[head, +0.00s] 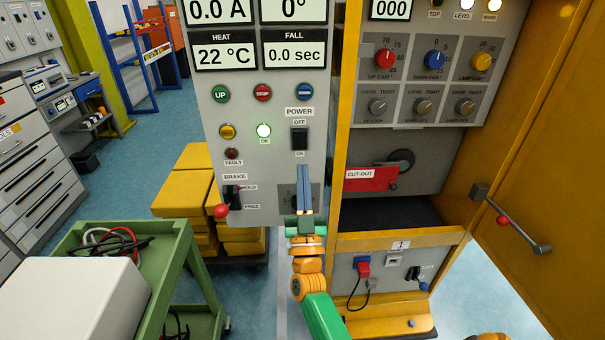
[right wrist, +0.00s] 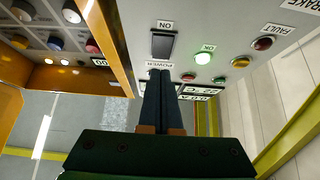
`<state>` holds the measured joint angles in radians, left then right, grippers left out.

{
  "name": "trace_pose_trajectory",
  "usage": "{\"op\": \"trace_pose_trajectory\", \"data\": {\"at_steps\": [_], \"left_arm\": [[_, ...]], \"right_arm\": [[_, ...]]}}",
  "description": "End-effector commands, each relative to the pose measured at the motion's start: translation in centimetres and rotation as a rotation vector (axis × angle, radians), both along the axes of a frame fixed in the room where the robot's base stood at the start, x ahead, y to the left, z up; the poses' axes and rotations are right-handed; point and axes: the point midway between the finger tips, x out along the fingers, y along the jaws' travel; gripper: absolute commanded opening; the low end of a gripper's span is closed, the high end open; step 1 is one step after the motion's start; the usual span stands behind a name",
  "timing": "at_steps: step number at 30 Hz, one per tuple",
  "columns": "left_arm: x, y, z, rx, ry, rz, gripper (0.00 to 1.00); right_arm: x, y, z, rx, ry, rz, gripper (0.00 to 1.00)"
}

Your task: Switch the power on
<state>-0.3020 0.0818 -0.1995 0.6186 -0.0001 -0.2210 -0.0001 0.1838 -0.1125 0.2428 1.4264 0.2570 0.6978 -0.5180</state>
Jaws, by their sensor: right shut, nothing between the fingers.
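The power switch (head: 300,138) is a black rocker on the grey control panel, under the POWER label, with OFF above it and ON below. Which end is pressed in I cannot tell. The rocker also shows in the right wrist view (right wrist: 163,45), upside down, with ON at the top. My right gripper (head: 303,168) is shut and empty, its blue-grey fingers pointing up just below the switch's ON end. In the right wrist view its fingertips (right wrist: 160,73) are close to the rocker; contact cannot be made out. My left gripper is not in view.
A green OK lamp (head: 264,130) is lit left of the switch. Round buttons sit above, and a red-knobbed brake lever (head: 222,210) is at lower left. A yellow cabinet frame (head: 345,120) stands right of the panel. A green cart (head: 180,240) is at lower left.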

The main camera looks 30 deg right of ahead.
Motion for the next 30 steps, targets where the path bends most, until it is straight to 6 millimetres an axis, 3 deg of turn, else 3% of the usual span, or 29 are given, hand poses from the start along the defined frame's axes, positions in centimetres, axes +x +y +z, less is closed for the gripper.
{"op": "trace_pose_trajectory", "data": {"at_steps": [1,12,30], "left_arm": [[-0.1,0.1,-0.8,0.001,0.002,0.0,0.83],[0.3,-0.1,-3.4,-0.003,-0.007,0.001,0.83],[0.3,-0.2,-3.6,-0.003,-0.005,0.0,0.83]], "right_arm": [[-0.5,0.3,-1.2,0.001,0.002,0.0,0.0],[-4.1,2.5,-6.3,0.001,0.002,0.001,0.0],[-4.9,3.0,-6.9,0.001,0.0,0.001,0.0]]}}
